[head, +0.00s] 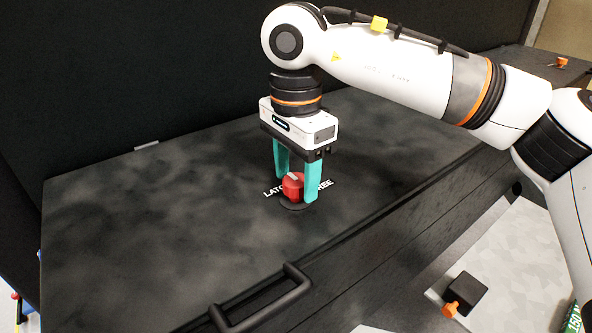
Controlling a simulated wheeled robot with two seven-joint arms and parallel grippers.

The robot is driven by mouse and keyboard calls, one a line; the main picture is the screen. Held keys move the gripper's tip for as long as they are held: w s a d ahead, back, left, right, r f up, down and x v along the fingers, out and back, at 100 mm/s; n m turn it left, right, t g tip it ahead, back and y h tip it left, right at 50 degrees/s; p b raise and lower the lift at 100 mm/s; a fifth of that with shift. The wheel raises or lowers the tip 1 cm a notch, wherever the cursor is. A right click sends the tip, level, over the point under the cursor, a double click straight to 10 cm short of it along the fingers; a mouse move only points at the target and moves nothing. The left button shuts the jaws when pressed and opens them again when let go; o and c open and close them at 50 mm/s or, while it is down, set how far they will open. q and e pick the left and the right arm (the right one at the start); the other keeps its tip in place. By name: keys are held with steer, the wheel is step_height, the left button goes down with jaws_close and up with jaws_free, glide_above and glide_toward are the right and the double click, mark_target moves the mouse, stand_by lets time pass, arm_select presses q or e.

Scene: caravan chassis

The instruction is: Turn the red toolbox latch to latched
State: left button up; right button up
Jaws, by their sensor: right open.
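The red latch knob (291,187) stands on a dark round base on top of the black toolbox (140,240). A pale mark shows on the knob's top. White lettering lies on the lid to both sides of it, partly hidden by my fingers. My right gripper (296,182) points straight down over the knob, its teal fingers apart. One finger is at the left and behind the knob, the other is at its right. I cannot tell whether either finger touches it. My left gripper is not in view.
A black handle (262,303) sticks out at the toolbox's front edge. A small black block with an orange knob (452,308) sits on the pale surface at lower right. Another orange piece (561,62) is at the far right. The lid left of the knob is clear.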

mark_target(296, 179)
step_height(296, 179, up, 12)
steer(key=b, duration=0.1)
stand_by(0.4)
